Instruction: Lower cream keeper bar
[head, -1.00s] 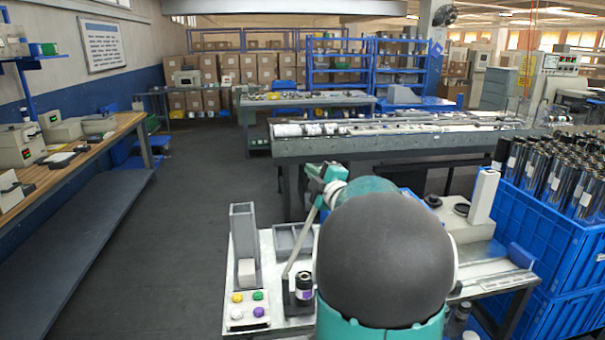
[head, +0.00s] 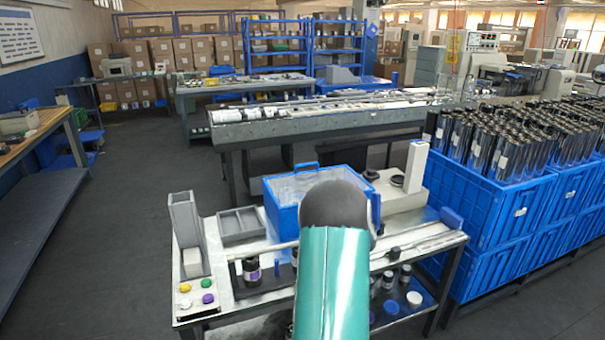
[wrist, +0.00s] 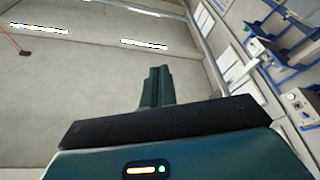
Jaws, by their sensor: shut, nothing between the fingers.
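The cream keeper bar (head: 262,249) lies nearly level across the bench unit in the head view. Its left end is by a dark, purple-labelled roll (head: 251,270), and its right end is hidden behind my arm. My gripper is hidden in the head view behind my arm's dark round joint and teal link. In the wrist view my gripper (wrist: 155,84) shows its teal fingers together, with nothing between them, against the ceiling. The bar does not show in the wrist view.
A clear-lidded blue box (head: 283,197) stands behind my arm. A grey upright holder (head: 185,225), a grey tray (head: 241,224) and coloured buttons (head: 207,284) are at the bench's left. Blue crates (head: 512,212) with dark rolls stand right. Open floor lies left.

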